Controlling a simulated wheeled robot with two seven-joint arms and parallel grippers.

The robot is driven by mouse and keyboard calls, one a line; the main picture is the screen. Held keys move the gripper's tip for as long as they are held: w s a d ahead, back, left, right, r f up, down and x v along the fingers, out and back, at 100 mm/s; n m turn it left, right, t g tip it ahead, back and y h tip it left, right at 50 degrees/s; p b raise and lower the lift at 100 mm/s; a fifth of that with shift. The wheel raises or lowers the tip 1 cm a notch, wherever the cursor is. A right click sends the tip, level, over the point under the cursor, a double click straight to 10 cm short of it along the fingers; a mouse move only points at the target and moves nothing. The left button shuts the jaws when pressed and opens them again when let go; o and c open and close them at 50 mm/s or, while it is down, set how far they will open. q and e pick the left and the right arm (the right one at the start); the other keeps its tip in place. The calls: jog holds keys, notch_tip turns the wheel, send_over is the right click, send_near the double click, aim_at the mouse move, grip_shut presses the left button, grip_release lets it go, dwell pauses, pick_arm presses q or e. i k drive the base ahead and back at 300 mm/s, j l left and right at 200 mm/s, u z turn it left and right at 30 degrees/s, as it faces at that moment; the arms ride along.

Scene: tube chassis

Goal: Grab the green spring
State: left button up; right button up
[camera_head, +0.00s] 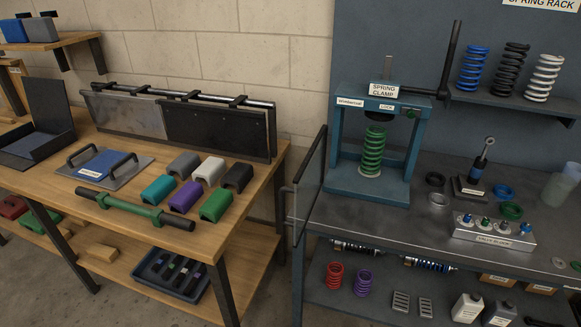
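The green spring (373,152) stands upright inside the blue spring clamp (338,150) on the grey workbench. Its lower end rests at a pale ring on the clamp's base, and its upper end meets a dark part under the clamp head. Neither of my grippers shows in the head view.
A clear guard panel (311,187) stands at the bench's left edge. The clamp's dark lever (449,60) rises at right. Blue, black and white springs (545,78) stand on the rack shelf. A valve block (493,232) and rings lie at right. The bench front is mostly clear.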

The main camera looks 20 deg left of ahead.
aim_at(374, 133)
jog(key=j+z, duration=0.3)
jog(key=j, duration=1.3)
jog(key=k, duration=0.05)
